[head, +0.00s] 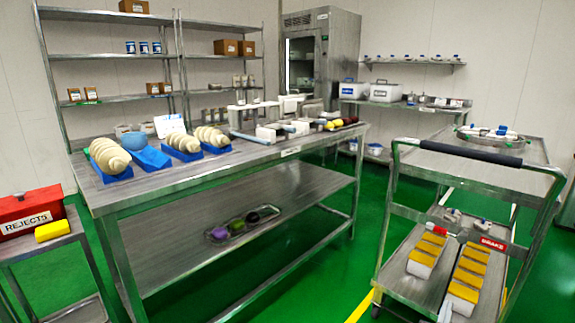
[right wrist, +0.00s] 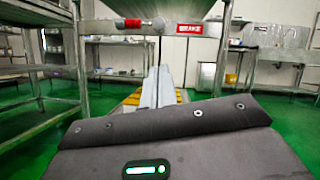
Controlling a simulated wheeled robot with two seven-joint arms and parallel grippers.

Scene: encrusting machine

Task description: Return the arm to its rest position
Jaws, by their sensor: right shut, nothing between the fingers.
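My right gripper (head: 445,313) shows only as a small pale tip at the bottom edge of the head view, in front of the cart's lower shelf. In the right wrist view its two grey fingers (right wrist: 157,82) lie together, shut and empty, pointing forward at the cart. The cart (head: 470,165) stands at the right, with a dark push handle (head: 457,152) and a red BRAKE label (head: 493,244). The label also shows above the fingers in the right wrist view (right wrist: 188,29). Most of my right arm is hidden, and my left gripper is not seen.
Yellow-topped white blocks (head: 421,265) lie in rows on the cart's lower shelf. A steel table (head: 270,152) with dough coils on blue trays stands left of the cart. A red REJECTS box (head: 30,212) stands far left. Green floor is open between table and cart.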

